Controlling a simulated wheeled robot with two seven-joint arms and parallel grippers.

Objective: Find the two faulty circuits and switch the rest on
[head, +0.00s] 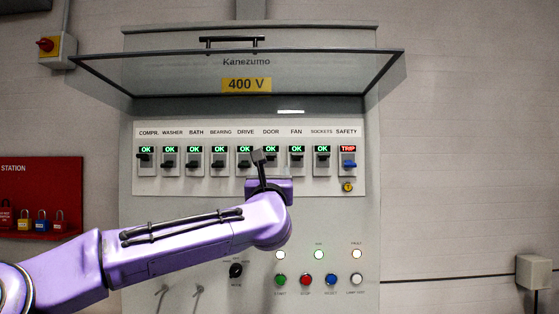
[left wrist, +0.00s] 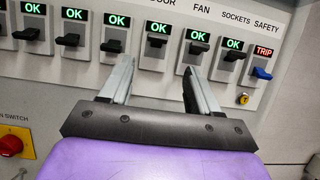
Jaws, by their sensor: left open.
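A grey breaker panel (head: 140,187) carries a row of labelled switches. COMPR. (head: 146,166), WASHER (head: 170,166), BATH (head: 194,166), BEARING (head: 219,166), DRIVE, DOOR (left wrist: 153,52), FAN (head: 296,166) and SOCKETS (head: 321,166) have black levers and green OK displays. SAFETY (head: 349,165), at the right end, has a blue lever and a red TRIP display (head: 348,149). My left gripper (head: 258,155) is in front of the DRIVE and DOOR switches, partly hiding them. In the left wrist view its open fingers (left wrist: 157,72) are apart, near the DOOR switch; contact is unclear. My right gripper is out of view.
A raised clear cover (head: 180,72) marked 400 V overhangs the row. A yellow key-like knob (head: 347,187) sits under SAFETY. Below are a rotary selector (head: 236,270), coloured push buttons (head: 306,280) and indicator lamps (head: 319,254). A red padlock station (head: 40,180) hangs at left.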

